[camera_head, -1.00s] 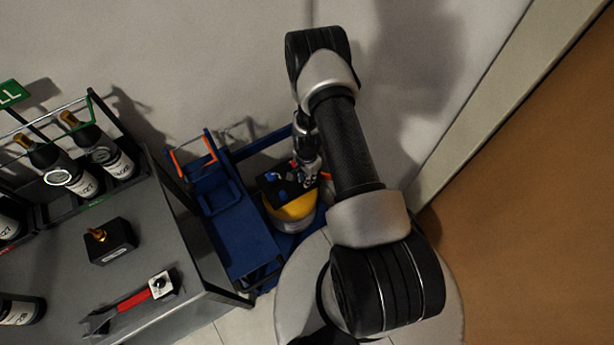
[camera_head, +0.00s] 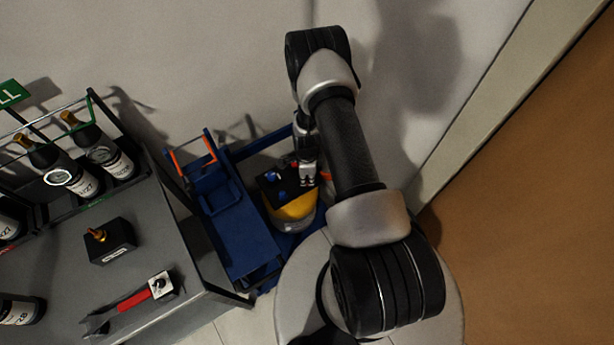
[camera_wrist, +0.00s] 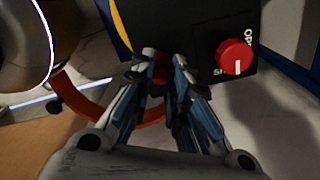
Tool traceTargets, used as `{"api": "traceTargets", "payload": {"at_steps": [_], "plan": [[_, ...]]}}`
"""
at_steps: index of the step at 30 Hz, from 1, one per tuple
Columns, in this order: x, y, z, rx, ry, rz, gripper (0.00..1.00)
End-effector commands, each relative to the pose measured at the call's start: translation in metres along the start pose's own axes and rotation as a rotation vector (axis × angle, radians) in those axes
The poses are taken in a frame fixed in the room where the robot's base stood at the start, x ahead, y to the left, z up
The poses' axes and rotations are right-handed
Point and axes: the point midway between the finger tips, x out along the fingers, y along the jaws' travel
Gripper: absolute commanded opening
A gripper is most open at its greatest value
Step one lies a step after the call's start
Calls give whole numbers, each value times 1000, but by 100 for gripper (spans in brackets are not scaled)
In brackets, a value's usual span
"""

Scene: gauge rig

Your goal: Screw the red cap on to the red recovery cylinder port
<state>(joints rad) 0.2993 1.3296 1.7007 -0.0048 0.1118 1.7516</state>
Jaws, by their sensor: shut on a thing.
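My gripper (camera_wrist: 163,82) is shut on a small red piece, the red cap (camera_wrist: 161,66), at its fingertips. Only a little of the cap shows between the fingers. The fingertips are at the edge of a black block (camera_wrist: 190,22), and the port itself is hidden, so I cannot tell how the cap sits on it. In the head view, my gripper (camera_head: 308,177) is beside the black block (camera_head: 270,192) on the yellow recovery cylinder (camera_head: 294,212). A round red knob (camera_wrist: 235,57) with a white mark is on the block, right of my fingers.
The cylinder stands on a blue cart (camera_head: 228,217). An orange hose or band (camera_wrist: 92,112) curves behind my fingers. At left, a grey bench (camera_head: 168,232) carries bottles, a black box (camera_head: 112,243) and a red-handled tool (camera_head: 134,299). A wall is close behind.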

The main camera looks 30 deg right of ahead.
Motion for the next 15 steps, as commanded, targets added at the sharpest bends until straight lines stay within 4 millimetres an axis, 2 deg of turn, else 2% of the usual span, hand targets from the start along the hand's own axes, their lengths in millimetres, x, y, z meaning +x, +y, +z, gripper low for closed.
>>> {"api": "traceTargets", "payload": {"at_steps": [7,15], "plan": [[0,0,0,5,0,0,4],[0,0,0,162,0,0,4]]}}
